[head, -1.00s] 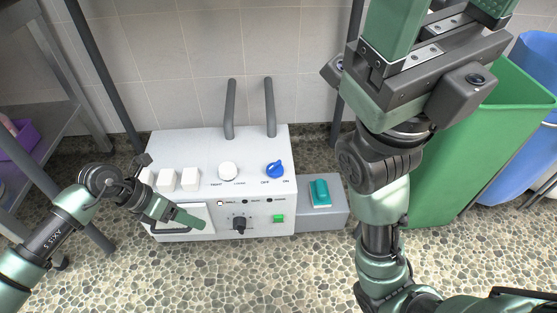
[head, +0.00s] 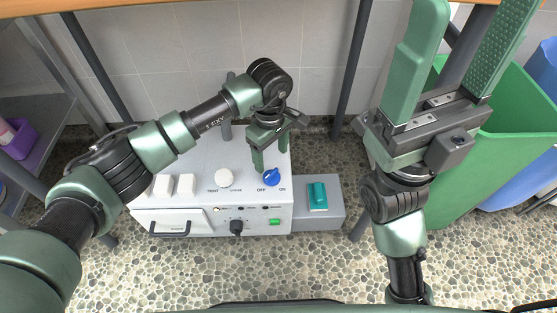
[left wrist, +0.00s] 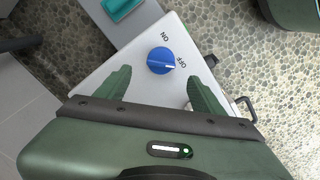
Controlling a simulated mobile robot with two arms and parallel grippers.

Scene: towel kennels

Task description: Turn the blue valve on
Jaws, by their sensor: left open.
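My left gripper (head: 271,161) is open and points down over the knob. Its two green fingers stand apart on either side of the knob in the left wrist view, with nothing between them touching. My right gripper (head: 462,62) is raised at the right, open and empty, well away from the machine.
A white round knob (head: 224,178) and white square buttons (head: 186,184) share the machine's top. A grey box with a teal switch (head: 318,196) stands beside it. A green bin (head: 465,170) is at the right. A wooden edge runs along the top.

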